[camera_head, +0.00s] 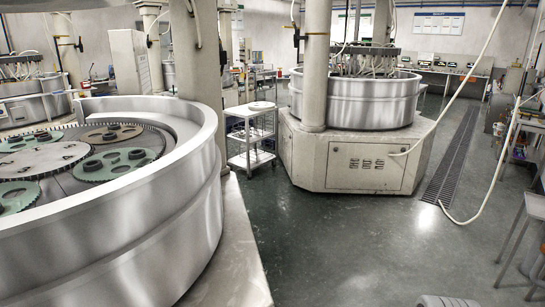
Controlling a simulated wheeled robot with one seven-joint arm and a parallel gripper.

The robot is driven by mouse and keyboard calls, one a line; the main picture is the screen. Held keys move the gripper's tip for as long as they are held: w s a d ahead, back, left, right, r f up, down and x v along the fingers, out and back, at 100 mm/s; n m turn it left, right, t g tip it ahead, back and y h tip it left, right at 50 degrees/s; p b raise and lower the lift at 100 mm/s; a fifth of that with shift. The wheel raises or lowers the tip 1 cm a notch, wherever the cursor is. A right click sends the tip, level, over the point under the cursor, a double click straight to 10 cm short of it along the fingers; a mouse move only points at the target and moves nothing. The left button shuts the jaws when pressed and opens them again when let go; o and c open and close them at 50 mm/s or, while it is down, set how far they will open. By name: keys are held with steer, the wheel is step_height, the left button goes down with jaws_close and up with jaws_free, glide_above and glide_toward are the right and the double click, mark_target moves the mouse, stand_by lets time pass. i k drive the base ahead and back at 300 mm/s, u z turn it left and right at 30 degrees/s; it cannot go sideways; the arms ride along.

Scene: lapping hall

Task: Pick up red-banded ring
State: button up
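I cannot make out a red-banded ring anywhere in the head view. Several dark rings or holes, such as one dark round part (137,154), show on the toothed carrier discs in the big metal tub at the left; they are too small to tell any band colour. A pale round flat thing (262,105) lies on top of the white trolley (237,112); I see no red on it. My gripper is not in view.
The large metal tub (165,235) fills the left side. A second machine (350,165) stands at centre right behind. A pale hose (476,208) hangs down to the floor at the right. The dark green floor (350,235) between is open. A table (535,210) stands at the right edge.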

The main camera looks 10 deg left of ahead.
mark_target(36, 134)
steer(key=i, duration=5.05)
steer(key=u, duration=2.05)
steer(key=i, duration=7.65)
steer(key=u, duration=1.2)
